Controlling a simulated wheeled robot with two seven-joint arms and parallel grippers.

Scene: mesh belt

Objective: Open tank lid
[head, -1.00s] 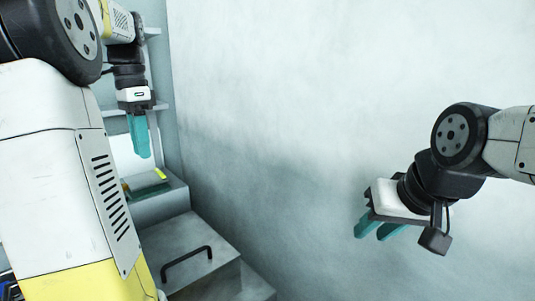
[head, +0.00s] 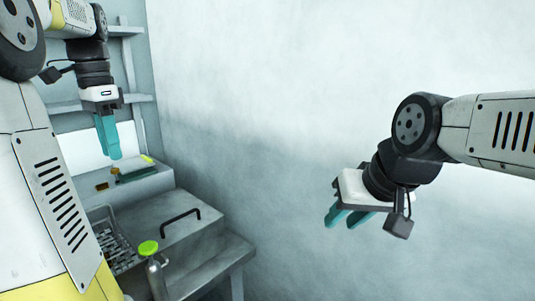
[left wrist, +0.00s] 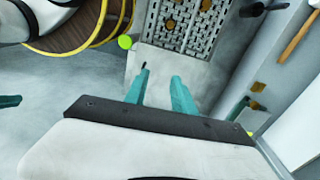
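The tank lid (head: 166,236) is a flat grey metal cover with a black bar handle (head: 181,229), low on the left in the head view. It looks closed. In the left wrist view the pale lid (left wrist: 160,68) lies beyond my fingers, with its handle mostly hidden. My left gripper (head: 108,137) points down, above and behind the lid, apart from the handle. The left wrist view shows its teal fingers (left wrist: 161,90) spread with nothing between them. My right gripper (head: 347,218) hangs open and empty in front of the bare wall, well right of the lid.
A mesh belt (head: 113,241) runs left of the lid. Small yellow and brown items lie on the ledge (head: 140,184) behind, below wall shelves (head: 128,99). A round wooden tub (left wrist: 75,32) shows in the left wrist view.

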